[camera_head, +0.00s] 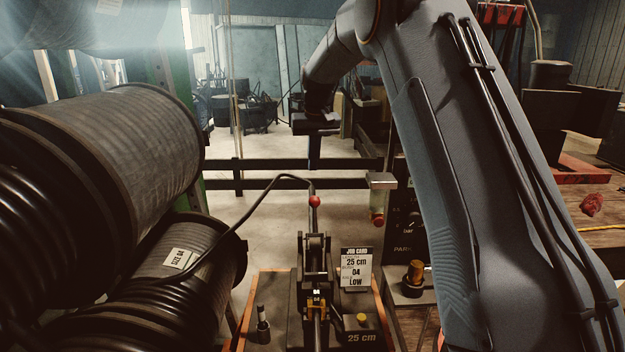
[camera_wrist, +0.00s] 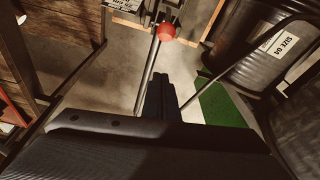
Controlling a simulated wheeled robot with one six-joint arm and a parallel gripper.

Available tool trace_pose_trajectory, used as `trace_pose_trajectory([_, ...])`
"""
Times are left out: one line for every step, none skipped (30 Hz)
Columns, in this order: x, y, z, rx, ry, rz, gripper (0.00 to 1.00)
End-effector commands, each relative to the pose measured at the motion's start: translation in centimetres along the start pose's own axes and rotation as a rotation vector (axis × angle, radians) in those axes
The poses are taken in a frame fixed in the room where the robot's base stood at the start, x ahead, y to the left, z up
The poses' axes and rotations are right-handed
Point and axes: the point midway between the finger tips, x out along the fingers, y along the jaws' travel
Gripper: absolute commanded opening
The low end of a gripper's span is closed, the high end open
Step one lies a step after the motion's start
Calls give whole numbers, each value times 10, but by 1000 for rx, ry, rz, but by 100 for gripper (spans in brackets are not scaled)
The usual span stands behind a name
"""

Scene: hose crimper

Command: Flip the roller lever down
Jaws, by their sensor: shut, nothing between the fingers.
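The roller lever's red ball knob (camera_head: 314,201) stands upright above the dark feed machine (camera_head: 315,262) at the lower middle of the head view. In the wrist view the red knob (camera_wrist: 166,32) shows at the top, with a metal rod running down from it. My gripper (camera_head: 314,165) points down in the head view, above and apparently beyond the knob. Its dark fingers (camera_wrist: 158,90) are together in the wrist view, below the knob in the picture, with nothing between them. I cannot tell whether they touch the rod. A black hose (camera_head: 262,192) arches near the lever.
Large hose spools (camera_head: 160,125) fill the left, the lower one labelled size 04. A job card (camera_head: 356,268) reads 25 cm, 04, Low. A panel with a gauge (camera_head: 412,220) stands right of the machine, partly behind my arm. A bench (camera_head: 600,220) is far right.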

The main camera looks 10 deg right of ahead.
Motion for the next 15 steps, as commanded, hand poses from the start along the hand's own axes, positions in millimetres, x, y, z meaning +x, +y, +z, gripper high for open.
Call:
trace_pose_trajectory([5, -1, 1, -1, -2, 0, 0])
trace_pose_trajectory([9, -1, 1, -1, -3, 0, 0])
trace_pose_trajectory([15, -1, 1, -2, -5, 0, 0])
trace_pose_trajectory([20, -2, 2, -2, -5, 0, 0])
trace_pose_trajectory([25, -2, 1, -2, -4, 0, 0])
trace_pose_trajectory([33, -2, 2, -3, -5, -1, 0])
trace_pose_trajectory([38, -2, 2, -3, -5, -1, 0])
trace_pose_trajectory([44, -3, 1, -3, -4, -1, 0])
trace_pose_trajectory([52, -3, 2, -4, -5, -1, 0])
trace_pose_trajectory([57, -3, 2, -4, -5, -1, 0])
trace_pose_trajectory([62, -3, 1, -4, -4, -1, 0])
trace_pose_trajectory([69, -3, 2, -4, -5, -1, 0])
trace_pose_trajectory([74, -3, 2, -4, -4, -1, 0])
trace_pose_trajectory([79, -4, 1, -4, -4, -1, 0])
trace_pose_trajectory([86, -4, 1, -4, -4, -1, 0])
